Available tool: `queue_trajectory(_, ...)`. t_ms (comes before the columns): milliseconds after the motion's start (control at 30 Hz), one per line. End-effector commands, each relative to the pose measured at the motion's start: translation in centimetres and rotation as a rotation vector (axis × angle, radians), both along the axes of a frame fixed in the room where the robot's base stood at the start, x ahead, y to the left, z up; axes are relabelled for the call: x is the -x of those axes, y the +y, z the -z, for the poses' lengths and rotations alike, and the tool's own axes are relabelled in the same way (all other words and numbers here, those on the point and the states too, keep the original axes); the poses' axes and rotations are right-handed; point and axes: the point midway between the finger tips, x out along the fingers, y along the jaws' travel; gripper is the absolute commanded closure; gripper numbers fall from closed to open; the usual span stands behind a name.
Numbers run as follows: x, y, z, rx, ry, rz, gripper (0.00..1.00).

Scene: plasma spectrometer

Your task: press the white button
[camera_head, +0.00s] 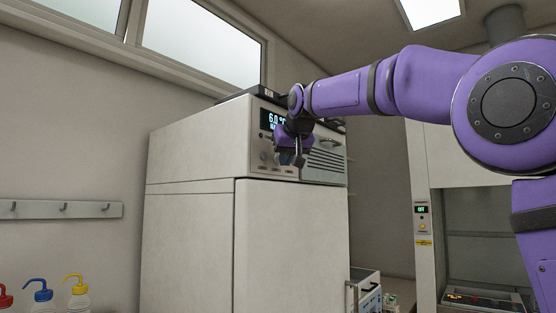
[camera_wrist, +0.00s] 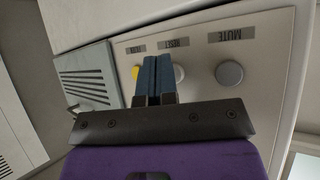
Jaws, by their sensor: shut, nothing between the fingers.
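The white button (camera_wrist: 180,73) is on the control panel, beside the RESET label, which appears upside down in the wrist view. It is partly hidden behind my gripper (camera_wrist: 153,62). My gripper's two blue fingers are shut together with nothing between them, and their tips lie over the panel just left of the white button. I cannot tell whether they touch the panel. In the head view my gripper (camera_head: 299,161) points at the front panel of the tall white cabinet (camera_head: 290,240), and the white button cannot be made out.
A grey button (camera_wrist: 229,73) by the MUTE label sits to the right, and a yellow button (camera_wrist: 136,72) sits close to the left of my fingers. A louvred grille (camera_wrist: 88,78) is further left. A display (camera_head: 272,120) is above the buttons.

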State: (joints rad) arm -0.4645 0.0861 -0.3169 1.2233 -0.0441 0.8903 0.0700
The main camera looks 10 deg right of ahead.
Motion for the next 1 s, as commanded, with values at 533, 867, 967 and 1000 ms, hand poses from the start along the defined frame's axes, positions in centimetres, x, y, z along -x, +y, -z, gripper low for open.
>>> queue_trajectory(533,-0.35,0.27,-0.01,0.0,0.0,0.0,1.0)
queue_trajectory(867,-0.01,0.01,-0.04,0.0,-0.001,0.0,1.0)
queue_trajectory(967,0.41,-0.28,-0.1,-0.002,-0.002,0.0,1.0)
queue_trajectory(1000,0.56,-0.4,-0.08,-0.001,-0.001,0.001,1.0)
